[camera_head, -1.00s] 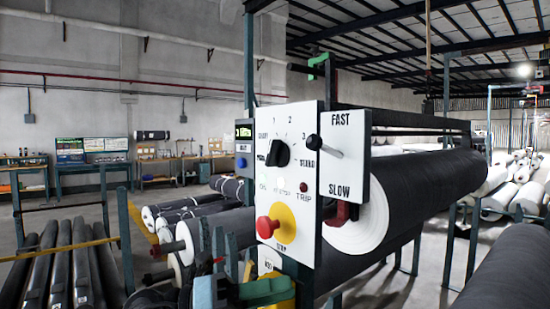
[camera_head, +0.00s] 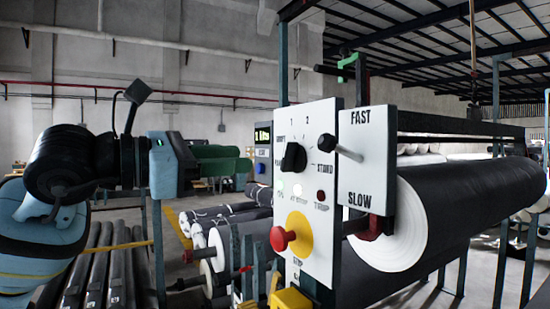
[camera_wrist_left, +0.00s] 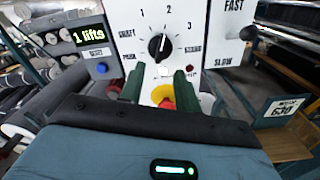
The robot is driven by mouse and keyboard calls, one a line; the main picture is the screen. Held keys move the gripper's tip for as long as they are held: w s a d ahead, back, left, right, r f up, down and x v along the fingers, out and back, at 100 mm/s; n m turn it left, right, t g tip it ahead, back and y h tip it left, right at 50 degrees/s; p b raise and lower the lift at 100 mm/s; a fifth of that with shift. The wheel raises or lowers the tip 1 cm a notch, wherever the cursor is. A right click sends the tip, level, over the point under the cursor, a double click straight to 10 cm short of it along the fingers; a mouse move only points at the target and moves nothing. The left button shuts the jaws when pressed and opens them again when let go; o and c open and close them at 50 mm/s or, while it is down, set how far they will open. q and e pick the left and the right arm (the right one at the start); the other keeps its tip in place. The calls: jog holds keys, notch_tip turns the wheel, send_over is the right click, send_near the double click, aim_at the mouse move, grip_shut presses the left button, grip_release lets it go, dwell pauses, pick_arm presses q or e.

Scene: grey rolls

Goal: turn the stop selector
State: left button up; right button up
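The stop selector is a black knob (camera_head: 294,157) on a white panel (camera_head: 323,235). It also shows in the left wrist view (camera_wrist_left: 158,47), its pale pointer line directed roughly upward, towards the 2. My left gripper (camera_head: 244,164) is to the left of the panel in the head view, at about the knob's height, with green fingers pointing right. In the left wrist view its two fingers (camera_wrist_left: 159,72) are apart with nothing between them, their tips a little below the knob in the picture. They look clear of it. My right gripper is not in view.
Below the selector is a red stop button (camera_head: 282,239) on a yellow disc. Right of it, a black-knobbed lever (camera_head: 327,143) sticks out by the FAST/SLOW plate (camera_head: 369,120). A counter box (camera_head: 263,150) stands left. A large dark roll (camera_head: 470,205) lies behind.

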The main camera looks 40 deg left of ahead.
aim_at(283, 158)
pick_arm(q)
jog(key=p+x, duration=0.1)
jog(key=x, duration=0.2)
jog(key=p+x, duration=0.1)
jog(key=x, duration=0.2)
jog(key=shift+w+d+r, duration=0.1)
jog(key=shift+r, duration=0.1)
jog(key=shift+w+d+f, duration=0.15)
jog(key=shift+w+d, duration=0.1)
jog(key=shift+w, duration=0.4)
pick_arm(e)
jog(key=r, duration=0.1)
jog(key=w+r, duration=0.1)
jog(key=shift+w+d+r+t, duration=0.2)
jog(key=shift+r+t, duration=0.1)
pick_arm(q)
jog(key=shift+c, duration=0.4)
grip_shut()
